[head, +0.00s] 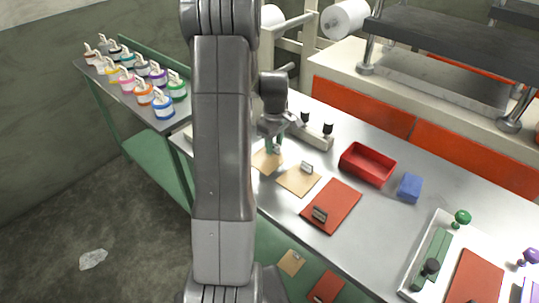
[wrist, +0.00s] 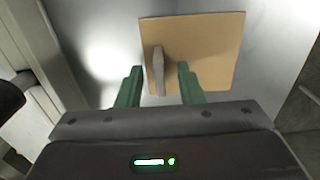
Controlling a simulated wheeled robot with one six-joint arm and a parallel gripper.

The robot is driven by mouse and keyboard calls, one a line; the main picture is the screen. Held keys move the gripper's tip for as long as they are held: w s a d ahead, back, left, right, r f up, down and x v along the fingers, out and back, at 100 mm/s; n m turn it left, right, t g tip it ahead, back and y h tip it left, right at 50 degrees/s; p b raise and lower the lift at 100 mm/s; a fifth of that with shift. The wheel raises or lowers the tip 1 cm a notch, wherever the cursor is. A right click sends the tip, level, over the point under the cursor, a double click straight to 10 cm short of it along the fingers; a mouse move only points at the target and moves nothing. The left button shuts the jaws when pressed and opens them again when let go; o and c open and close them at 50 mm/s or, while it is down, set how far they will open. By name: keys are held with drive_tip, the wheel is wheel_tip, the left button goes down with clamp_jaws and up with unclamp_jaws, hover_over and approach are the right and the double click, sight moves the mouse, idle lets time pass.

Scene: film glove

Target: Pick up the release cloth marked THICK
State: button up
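Two tan square cloths lie on the steel table: one (head: 262,164) partly under my gripper, the other (head: 290,184) just to its right, with a grey upright tab. In the wrist view, a tan cloth (wrist: 217,45) with a grey upright tab (wrist: 158,70) lies below my gripper. My gripper (wrist: 159,76) is open, its green fingers either side of the tab with gaps, so it holds nothing. My gripper also shows in the head view (head: 274,147), low over the nearer-left tan cloth. No marking can be read on any cloth, so I cannot tell which is THICK.
A red sheet with a tab (head: 340,202), a red bin (head: 368,164) and a blue block (head: 410,187) are to the right. A white tray (head: 416,262) is at lower right. A dark-knobbed grey bar (head: 316,138) stands close behind my gripper. Paint jars (head: 163,106) are left.

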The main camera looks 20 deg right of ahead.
drive_tip(key=shift+f, duration=0.4)
drive_tip(key=shift+c, duration=0.4)
clamp_jaws()
drive_tip(key=shift+r, duration=0.15)
